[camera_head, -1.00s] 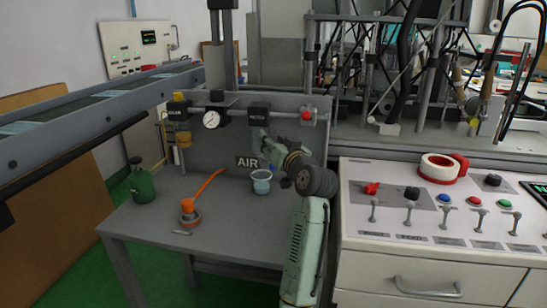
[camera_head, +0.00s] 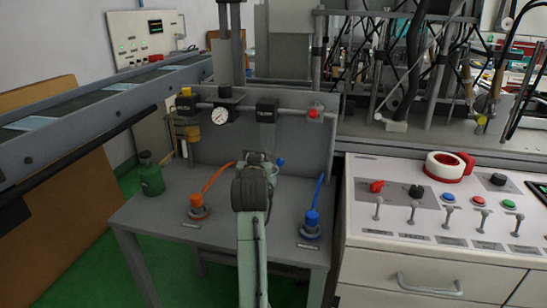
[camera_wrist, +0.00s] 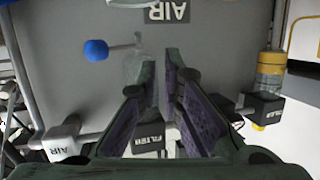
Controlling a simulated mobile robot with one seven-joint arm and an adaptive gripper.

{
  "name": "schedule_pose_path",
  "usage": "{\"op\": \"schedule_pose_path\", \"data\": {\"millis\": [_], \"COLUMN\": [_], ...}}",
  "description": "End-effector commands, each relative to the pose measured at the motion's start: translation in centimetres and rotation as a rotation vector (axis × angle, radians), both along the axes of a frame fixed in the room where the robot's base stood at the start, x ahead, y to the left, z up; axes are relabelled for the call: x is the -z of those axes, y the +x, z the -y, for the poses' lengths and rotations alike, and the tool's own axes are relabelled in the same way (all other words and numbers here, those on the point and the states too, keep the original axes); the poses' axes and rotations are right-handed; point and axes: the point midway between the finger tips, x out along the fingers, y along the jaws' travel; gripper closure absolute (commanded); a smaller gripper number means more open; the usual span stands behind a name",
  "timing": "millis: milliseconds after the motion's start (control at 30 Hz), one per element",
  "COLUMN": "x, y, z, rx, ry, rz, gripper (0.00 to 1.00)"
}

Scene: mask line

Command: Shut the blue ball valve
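The blue valve (camera_head: 311,222) stands on the grey bench at the right. Its blue lever (camera_head: 319,190) points to the back, leaning slightly right. In the head view my arm mostly hides the gripper.
A pipe with a gauge (camera_head: 220,116) and a red knob (camera_head: 312,113) crosses the panel. A white control console (camera_head: 400,260) adjoins at the right.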

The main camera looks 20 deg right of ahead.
Motion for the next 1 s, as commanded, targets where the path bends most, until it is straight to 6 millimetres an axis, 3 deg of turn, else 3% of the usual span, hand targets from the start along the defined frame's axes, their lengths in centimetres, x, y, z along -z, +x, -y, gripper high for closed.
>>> {"op": "schedule_pose_path", "data": {"millis": [33, 133, 300, 433, 667, 1000], "x": [0.0, 0.1, -0.5, -0.7, -0.5, 0.8], "y": [-1.2, -4.1, -8.6, -10.3, -9.1, -4.1], "z": [-1.7, -3.3, -4.9, -5.2, -3.5, 1.5], "rx": [0.055, 0.186, 0.350, 0.409, 0.424, 0.423], "ry": [-0.018, -0.044, -0.066, -0.072, -0.074, -0.075], "rz": [-0.019, -0.027, -0.001, 0.015, 0.018, 0.017], "gripper": [0.98, 1.00, 1.00, 1.00, 1.00, 1.00]}}
